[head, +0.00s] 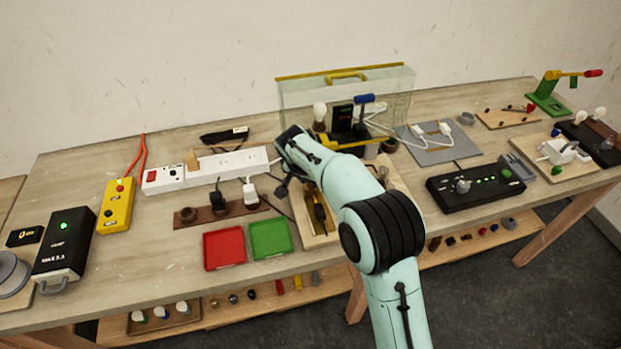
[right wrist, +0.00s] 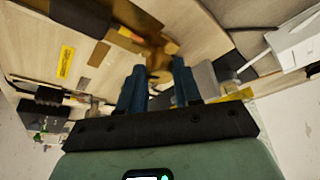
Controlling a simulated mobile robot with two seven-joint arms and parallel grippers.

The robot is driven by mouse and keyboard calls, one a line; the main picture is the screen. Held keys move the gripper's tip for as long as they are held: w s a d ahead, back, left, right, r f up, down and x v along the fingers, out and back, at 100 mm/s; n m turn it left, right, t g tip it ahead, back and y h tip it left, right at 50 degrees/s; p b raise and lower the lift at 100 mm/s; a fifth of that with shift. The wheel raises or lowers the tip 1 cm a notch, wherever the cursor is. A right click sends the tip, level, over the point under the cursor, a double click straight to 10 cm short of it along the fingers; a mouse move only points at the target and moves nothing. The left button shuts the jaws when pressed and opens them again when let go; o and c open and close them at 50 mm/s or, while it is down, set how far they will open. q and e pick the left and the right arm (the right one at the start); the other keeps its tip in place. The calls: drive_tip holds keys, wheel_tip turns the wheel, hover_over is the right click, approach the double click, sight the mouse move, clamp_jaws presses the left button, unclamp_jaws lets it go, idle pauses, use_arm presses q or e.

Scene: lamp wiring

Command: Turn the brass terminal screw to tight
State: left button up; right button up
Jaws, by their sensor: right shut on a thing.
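In the right wrist view my right gripper (right wrist: 159,74) has its two blue fingers on either side of a brass-coloured piece (right wrist: 160,60), which I take to be the terminal screw. The gripper is shut on it; the view is blurred, so how far the screw is turned cannot be told. In the head view my right arm reaches up over the middle of the bench, its wrist near the white power strip (head: 215,168). The screw is not discernible there, and the fingertips are not clear. My left gripper is not in view.
A red tray (head: 224,247) and a green tray (head: 270,238) lie left of my arm. A wooden tray (head: 318,238) with tools lies partly under it. A clear case (head: 390,88) stands behind. A black control box (head: 475,185) stands to the right.

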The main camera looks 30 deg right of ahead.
idle(0.3)
drive_tip(key=o, duration=1)
drive_tip(key=shift+o, duration=0.2)
drive_tip(key=v, duration=1.3)
drive_tip(key=shift+r, duration=0.25)
